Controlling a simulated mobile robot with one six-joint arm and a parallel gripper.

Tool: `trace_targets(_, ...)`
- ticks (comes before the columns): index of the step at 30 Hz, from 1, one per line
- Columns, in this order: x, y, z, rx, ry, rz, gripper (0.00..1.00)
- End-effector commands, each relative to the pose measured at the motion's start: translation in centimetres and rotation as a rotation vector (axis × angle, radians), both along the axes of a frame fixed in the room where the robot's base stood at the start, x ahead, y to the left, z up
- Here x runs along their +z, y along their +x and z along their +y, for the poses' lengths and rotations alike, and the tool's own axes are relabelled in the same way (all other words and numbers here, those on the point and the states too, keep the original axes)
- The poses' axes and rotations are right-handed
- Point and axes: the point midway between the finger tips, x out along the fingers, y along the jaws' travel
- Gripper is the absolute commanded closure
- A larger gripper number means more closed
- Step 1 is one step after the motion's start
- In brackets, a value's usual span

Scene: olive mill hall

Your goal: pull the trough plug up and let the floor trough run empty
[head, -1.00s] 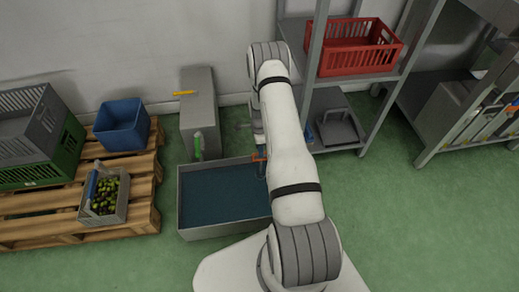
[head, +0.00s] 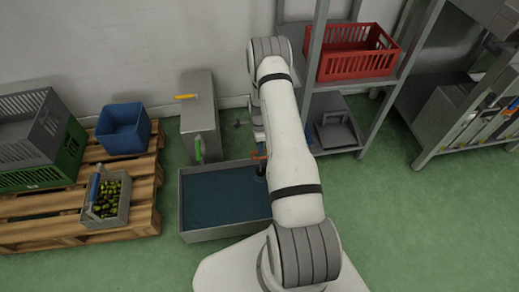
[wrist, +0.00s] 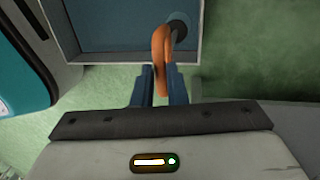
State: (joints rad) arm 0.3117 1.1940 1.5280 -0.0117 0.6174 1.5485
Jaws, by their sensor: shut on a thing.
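The floor trough (head: 186,208) is a grey rectangular box holding dark blue water. The trough plug has an orange loop handle (wrist: 161,62) over the trough's near wall in the wrist view, running to a dark round part (wrist: 180,27) at the water. My gripper (wrist: 162,95) is shut on the orange handle, with one dark blue finger on each side. In the head view the orange handle (head: 258,156) shows at the trough's right end, with a dark part below it, and my arm hides some of it. I cannot tell whether the plug is clear of its seat.
A grey box with a yellow lever (head: 197,105) and a green handle stands behind the trough. A pallet (head: 140,220) on the left carries crates, a blue bin (head: 123,127) and a carrier of olives. A shelf with a red crate (head: 352,63) stands right of my arm.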

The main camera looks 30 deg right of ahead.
Motion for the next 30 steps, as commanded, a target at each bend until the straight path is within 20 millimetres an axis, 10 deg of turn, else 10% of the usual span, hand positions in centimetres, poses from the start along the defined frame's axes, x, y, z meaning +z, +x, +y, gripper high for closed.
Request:
trace_targets(8, 0.7, 0.3, 0.0, 0.000, -0.001, -0.006, 1.00)
trace_targets(9, 0.7, 0.3, 0.0, 0.000, -0.001, -0.006, 0.86)
trace_targets(17, 0.6, 0.2, 0.0, 0.001, -0.001, -0.003, 0.66)
trace_targets(30, 2.1, 0.4, -0.1, 0.000, -0.001, -0.004, 0.66)
